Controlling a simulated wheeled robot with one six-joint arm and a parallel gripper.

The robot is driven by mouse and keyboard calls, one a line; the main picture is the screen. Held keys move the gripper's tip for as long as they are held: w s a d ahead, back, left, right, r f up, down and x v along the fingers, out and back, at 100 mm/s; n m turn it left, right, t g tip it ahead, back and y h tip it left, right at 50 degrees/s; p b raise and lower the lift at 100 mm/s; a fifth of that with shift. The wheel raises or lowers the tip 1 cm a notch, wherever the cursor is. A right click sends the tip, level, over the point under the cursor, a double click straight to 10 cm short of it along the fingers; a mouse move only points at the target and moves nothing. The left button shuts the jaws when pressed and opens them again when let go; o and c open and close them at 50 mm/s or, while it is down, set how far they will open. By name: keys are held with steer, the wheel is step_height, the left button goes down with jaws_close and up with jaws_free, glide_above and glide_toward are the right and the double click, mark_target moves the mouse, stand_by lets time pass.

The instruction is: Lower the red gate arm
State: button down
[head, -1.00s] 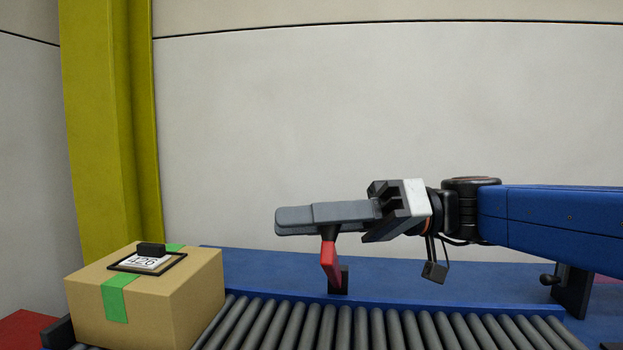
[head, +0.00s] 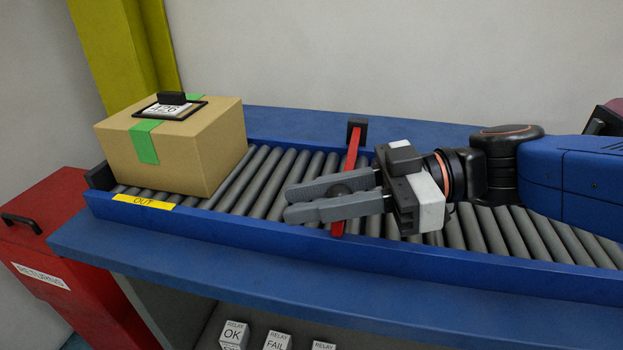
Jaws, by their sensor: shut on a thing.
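The red gate arm (head: 351,152) lies across the roller conveyor, from a black pivot block (head: 357,128) at the far rail towards the near blue rail. Its near end (head: 338,229) shows at that rail; I cannot tell whether it touches. A black round knob (head: 341,190) sits on the arm. My gripper (head: 318,197) reaches in from the right, over the rollers. It is shut on the knob, with one grey finger on each side. The fingers hide the middle of the red arm.
A cardboard box (head: 180,150) with green tape stands on the rollers to the left, by the yellow OUT label (head: 144,202). Bare rollers (head: 270,180) lie between box and arm. A red RETURNS bin (head: 70,250) stands at lower left. Small labelled relay blocks (head: 234,334) sit below.

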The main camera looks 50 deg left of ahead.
steer(key=shift+f, duration=0.35)
steer(key=c, duration=1.5)
jaws_free()
steer(key=shift+o, duration=0.2)
steer(key=shift+r, duration=0.1)
steer(key=shift+w+d+r, duration=0.1)
steer(key=shift+w+d, duration=0.2)
steer(key=shift+w, duration=0.15)
steer(key=v, duration=1.6)
steer(key=shift+w+d, duration=0.15)
